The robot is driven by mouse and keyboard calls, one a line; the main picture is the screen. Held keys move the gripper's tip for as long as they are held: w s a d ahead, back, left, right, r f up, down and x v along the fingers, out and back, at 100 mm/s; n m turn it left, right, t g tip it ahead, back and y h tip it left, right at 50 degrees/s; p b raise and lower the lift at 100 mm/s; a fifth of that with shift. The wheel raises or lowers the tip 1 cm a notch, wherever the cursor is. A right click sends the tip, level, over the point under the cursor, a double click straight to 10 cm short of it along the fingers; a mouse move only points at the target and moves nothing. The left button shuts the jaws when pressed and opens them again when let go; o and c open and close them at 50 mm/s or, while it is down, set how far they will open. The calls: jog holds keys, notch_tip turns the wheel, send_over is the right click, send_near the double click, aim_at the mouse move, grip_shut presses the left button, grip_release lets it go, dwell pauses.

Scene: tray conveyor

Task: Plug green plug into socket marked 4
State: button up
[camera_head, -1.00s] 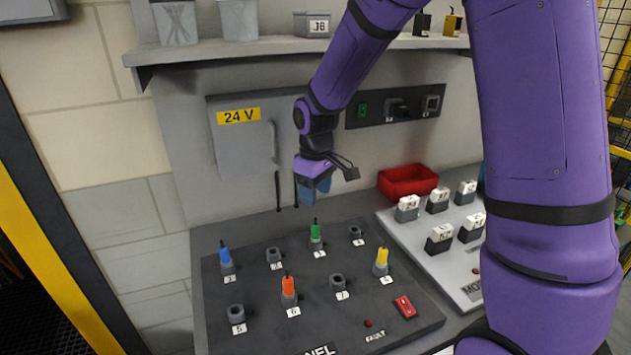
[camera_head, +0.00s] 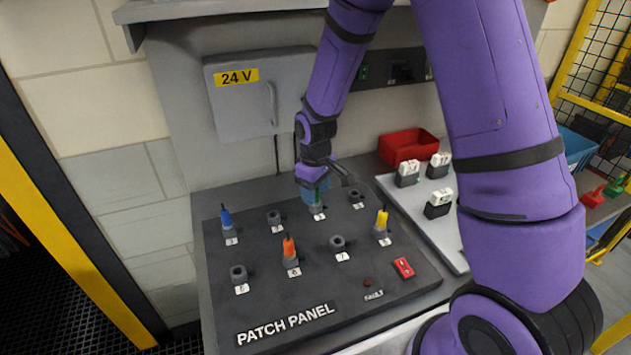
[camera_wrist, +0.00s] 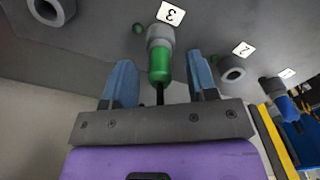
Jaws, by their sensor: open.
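The green plug (camera_wrist: 159,66) stands in the socket marked 3 (camera_wrist: 160,35). It also shows in the head view (camera_head: 317,197), partly hidden by my gripper (camera_head: 315,186). In the wrist view, my gripper (camera_wrist: 160,62) is open, with one blue finger on each side of the green plug and a visible gap on both sides. An empty round socket (camera_head: 356,196) sits just right of the green plug in the panel's back row, its tag too small to read. An empty socket also shows at the wrist view's upper left (camera_wrist: 50,9).
The patch panel (camera_head: 300,310) also holds a blue plug (camera_head: 226,217), an orange plug (camera_head: 289,250) and a yellow plug (camera_head: 381,220), plus several empty sockets. A red bin (camera_head: 408,147) and a light board (camera_head: 452,235) with white-topped blocks stand to the right.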

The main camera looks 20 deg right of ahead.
grip_shut()
jog(key=shift+r, duration=1.65)
dwell(0.5)
jog(key=shift+r, duration=1.9)
